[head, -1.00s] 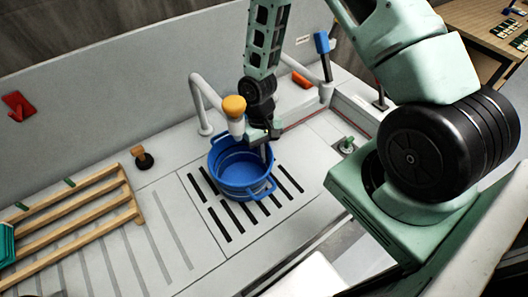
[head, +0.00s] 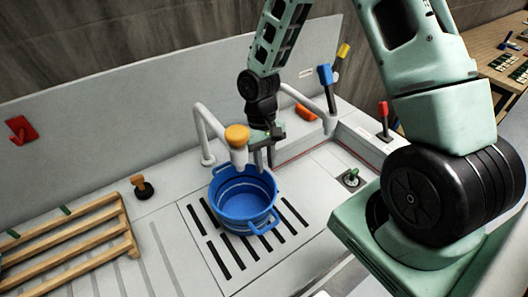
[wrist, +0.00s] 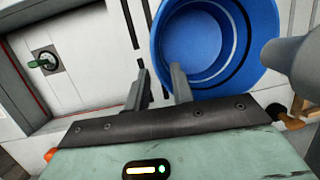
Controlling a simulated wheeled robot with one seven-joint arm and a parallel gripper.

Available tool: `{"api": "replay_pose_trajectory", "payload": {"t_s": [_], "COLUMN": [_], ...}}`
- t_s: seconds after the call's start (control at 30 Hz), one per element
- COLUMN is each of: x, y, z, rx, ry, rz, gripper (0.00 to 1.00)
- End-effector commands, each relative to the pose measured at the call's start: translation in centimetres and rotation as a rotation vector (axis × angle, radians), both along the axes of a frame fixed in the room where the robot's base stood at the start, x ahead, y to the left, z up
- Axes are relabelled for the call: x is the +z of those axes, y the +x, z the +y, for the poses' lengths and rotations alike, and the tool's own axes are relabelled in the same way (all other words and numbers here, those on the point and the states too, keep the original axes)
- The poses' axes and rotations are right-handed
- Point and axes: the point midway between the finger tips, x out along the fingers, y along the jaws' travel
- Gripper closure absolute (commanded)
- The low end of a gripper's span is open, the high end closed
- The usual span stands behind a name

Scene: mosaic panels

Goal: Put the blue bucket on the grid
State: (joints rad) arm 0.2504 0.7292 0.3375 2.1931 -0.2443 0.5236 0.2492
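The blue bucket (head: 246,213) stands upright on the slotted grid (head: 217,278), over its dark slots. A handle shows on its near side. In the wrist view the bucket (wrist: 203,40) fills the upper middle, its inside empty. My gripper (head: 262,156) is at the bucket's far right rim. In the wrist view its two fingers (wrist: 158,92) are apart with nothing between them, and the right finger is close to the bucket's wall. I cannot tell whether it touches.
A white tap with an orange knob (head: 237,134) rises right behind the bucket, close to my gripper. A wooden rack (head: 75,235) lies at the left. A small green valve (head: 351,177) is at the right. The grid's near part is clear.

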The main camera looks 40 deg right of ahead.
Motion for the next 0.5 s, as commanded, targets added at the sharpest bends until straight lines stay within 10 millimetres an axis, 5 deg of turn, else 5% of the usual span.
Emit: {"api": "replay_pose_trajectory", "payload": {"t_s": [0.23, 0.5], "x": [3.1, 3.9], "y": [1.0, 1.1], "z": [-0.3, -0.4], "rx": [0.000, -0.001], "ry": [0.000, 0.001], "rz": [-0.005, -0.001], "gripper": [0.76, 0.76]}}
